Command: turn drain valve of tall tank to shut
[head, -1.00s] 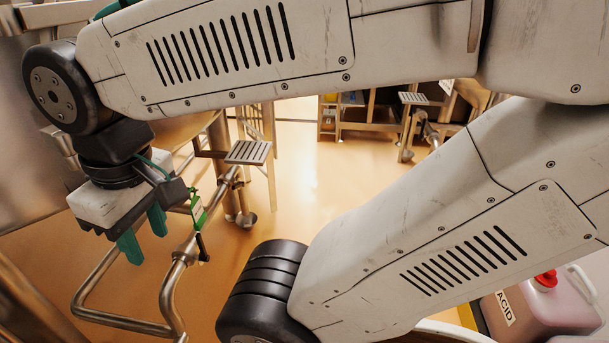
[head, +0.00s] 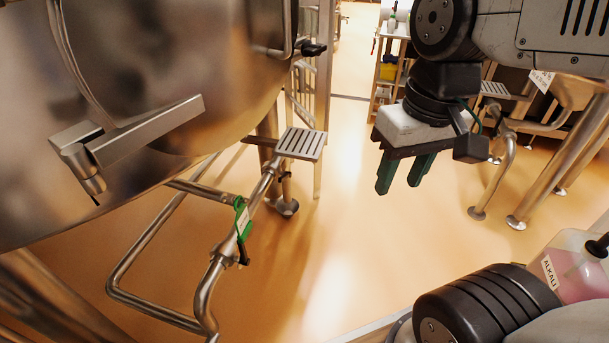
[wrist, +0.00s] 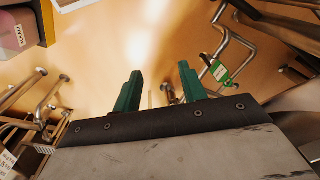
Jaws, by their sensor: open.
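The tall tank (head: 150,60) is a large shiny steel vessel at the left of the head view. Below it runs a steel drain pipe (head: 140,260). A valve with a green handle and a pale tag (head: 242,222) sits on that pipe, near the middle of the head view. The green valve handle also shows in the wrist view (wrist: 219,72), right of the fingers. My gripper (head: 405,180) is open and empty, with two green fingers pointing down. In the head view it is right of the valve and clearly apart from it.
A slatted step (head: 302,144) stands just behind the valve. A jug of pink liquid labelled ALKALI (head: 575,268) is at lower right. Steel pipes and legs (head: 545,185) stand at the right. A shelf (head: 390,70) is at the back. Open floor (head: 370,250) lies between valve and gripper.

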